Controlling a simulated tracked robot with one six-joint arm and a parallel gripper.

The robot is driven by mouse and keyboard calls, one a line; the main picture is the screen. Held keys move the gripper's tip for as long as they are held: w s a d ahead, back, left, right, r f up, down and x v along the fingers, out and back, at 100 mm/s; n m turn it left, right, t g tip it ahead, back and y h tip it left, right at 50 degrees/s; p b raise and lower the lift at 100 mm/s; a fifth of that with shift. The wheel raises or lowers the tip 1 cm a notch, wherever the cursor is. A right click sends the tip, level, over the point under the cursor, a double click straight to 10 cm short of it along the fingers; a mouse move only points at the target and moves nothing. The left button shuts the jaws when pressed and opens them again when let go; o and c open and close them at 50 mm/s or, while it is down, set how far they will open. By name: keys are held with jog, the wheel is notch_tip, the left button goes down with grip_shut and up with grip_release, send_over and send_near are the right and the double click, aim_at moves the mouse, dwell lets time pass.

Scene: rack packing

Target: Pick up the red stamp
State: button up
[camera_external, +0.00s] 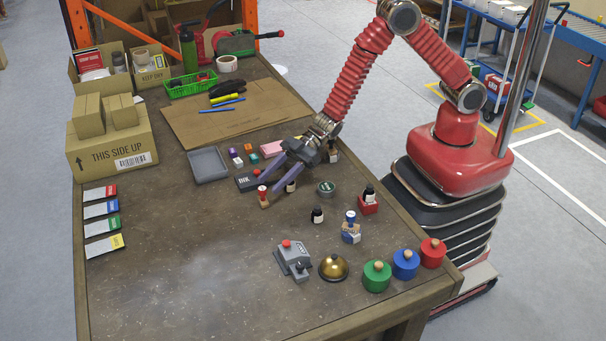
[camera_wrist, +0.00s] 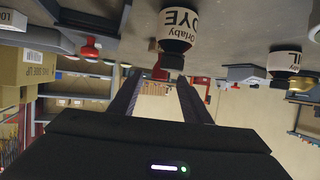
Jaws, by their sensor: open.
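The red stamp (camera_external: 264,198) stands upright on the table in the external view, with a red-and-white top and an orange-red lower part. My gripper (camera_external: 268,185) is open and empty, its two dark fingers pointing down-left with their tips close to the stamp. I cannot tell whether they touch it. In the wrist view, which is upside down, the fingers of my gripper (camera_wrist: 158,78) are spread apart. A red shape shows between them, partly hidden by a dye bottle; I cannot tell if it is the stamp.
The dye bottle (camera_wrist: 177,32) is close to the fingers. Another dark bottle (camera_external: 317,215), a round tin (camera_external: 326,188) and a blue stamp (camera_external: 351,228) stand to the right. A dark ink box (camera_external: 247,182) lies left of the fingers.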

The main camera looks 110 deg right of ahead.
aim_at(265, 187)
jog(key=shift+x, duration=1.75)
jog(key=shift+f, duration=0.1)
jog(key=shift+x, duration=2.55)
grip_shut()
notch_tip(265, 187, up, 10)
